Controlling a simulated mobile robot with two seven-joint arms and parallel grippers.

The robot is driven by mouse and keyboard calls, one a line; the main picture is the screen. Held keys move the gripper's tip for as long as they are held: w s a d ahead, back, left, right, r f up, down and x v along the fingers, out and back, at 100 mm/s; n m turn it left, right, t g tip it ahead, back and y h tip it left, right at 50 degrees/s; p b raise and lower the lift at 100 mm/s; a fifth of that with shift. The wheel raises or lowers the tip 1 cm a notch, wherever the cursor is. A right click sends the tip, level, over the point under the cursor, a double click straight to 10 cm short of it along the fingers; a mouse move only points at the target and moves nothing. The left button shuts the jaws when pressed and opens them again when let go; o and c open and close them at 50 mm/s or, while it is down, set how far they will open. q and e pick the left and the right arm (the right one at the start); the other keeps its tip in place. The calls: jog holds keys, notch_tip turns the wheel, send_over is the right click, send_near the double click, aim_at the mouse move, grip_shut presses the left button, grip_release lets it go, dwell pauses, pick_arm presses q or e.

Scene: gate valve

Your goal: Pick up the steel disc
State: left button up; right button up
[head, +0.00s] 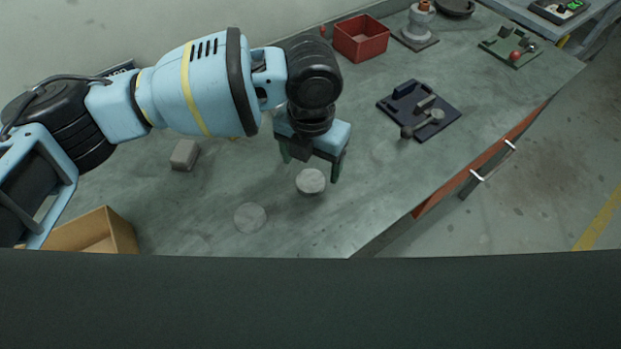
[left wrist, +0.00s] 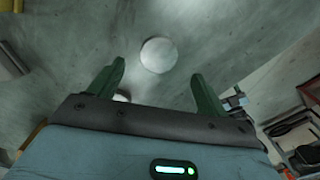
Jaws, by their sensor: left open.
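The steel disc (head: 310,181) is a pale grey round piece lying flat on the bench. My left gripper (head: 310,166) is open and points down just above it, with the disc showing below and between the fingers. In the left wrist view the disc (left wrist: 158,55) lies ahead of the open, empty fingers (left wrist: 157,76), roughly between their lines, and no finger touches it. My right gripper is not in view.
A flat, darker grey circle (head: 250,217) is on the bench nearby. A grey block (head: 185,154) and a cardboard box (head: 92,233) are to the left. A dark plate with a lever (head: 445,113) is to the right, and a red bin (head: 361,38) stands behind.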

aim_at(310, 181)
pick_arm(q)
jog(key=shift+a+f, duration=0.15)
jog(key=shift+f, duration=2.45)
jog(key=shift+c, duration=0.5)
jog(key=shift+r, duration=0.1)
jog(key=c, duration=1.2)
